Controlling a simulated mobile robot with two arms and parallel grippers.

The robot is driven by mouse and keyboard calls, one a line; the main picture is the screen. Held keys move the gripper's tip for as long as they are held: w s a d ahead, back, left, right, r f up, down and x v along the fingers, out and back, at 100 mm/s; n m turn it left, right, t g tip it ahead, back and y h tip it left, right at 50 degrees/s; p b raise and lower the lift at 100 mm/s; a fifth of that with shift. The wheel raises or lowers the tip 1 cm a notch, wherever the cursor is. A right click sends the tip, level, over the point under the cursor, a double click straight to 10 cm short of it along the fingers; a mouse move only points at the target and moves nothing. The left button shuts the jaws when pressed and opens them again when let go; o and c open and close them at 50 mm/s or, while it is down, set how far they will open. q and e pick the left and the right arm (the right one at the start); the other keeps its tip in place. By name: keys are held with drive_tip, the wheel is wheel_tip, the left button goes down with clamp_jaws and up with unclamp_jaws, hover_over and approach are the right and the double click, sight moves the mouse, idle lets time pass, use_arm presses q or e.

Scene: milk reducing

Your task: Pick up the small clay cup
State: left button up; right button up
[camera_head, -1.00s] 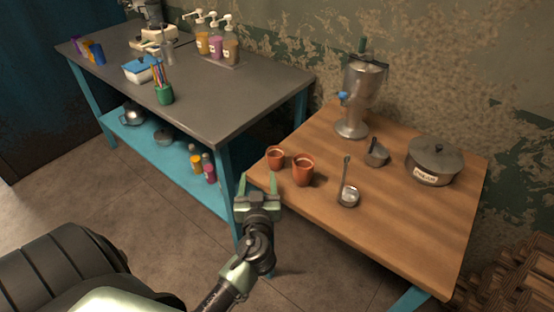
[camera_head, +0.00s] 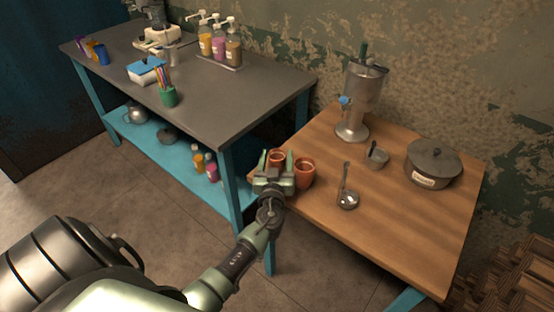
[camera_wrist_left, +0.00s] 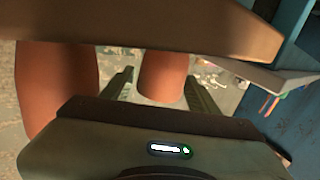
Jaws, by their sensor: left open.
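The small clay cup (camera_head: 277,155) stands near the left corner of the wooden table, behind a larger clay cup (camera_head: 305,173) to its right. My left gripper (camera_head: 275,160) is open, with one finger on each side of the small cup; its lower part is hidden by the gripper. In the left wrist view the small cup (camera_wrist_left: 163,75) shows between the two fingers (camera_wrist_left: 160,82), and the larger cup (camera_wrist_left: 55,85) is outside them at the left. I cannot tell whether the fingers touch the small cup. My right gripper is not in view.
A grey bench (camera_head: 215,95) stands to the left.

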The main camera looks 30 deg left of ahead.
use_arm(q)
drive_tip(key=shift+w+a, duration=0.1)
drive_tip(key=shift+w, duration=0.05)
drive_tip(key=c, duration=1.2)
drive_tip(key=shift+o, duration=0.2)
drive_tip(key=shift+r, duration=0.1)
wheel_tip(320, 180, up, 19)
drive_tip(key=p, duration=0.5)
drive_tip(key=s+d+m+t+h, duration=0.2)
drive_tip(key=s+d+m+h, duration=0.5)
drive_tip(key=s+d, duration=0.9)
drive_tip(key=s+d+f+n+h, duration=0.1)
drive_tip(key=s+d+f, duration=0.1)
drive_tip(key=s, duration=0.4)
drive_tip(key=shift+s+d+h, duration=0.3)
drive_tip(key=shift+d+h, duration=0.05)
drive_tip(key=shift+h, duration=0.05)
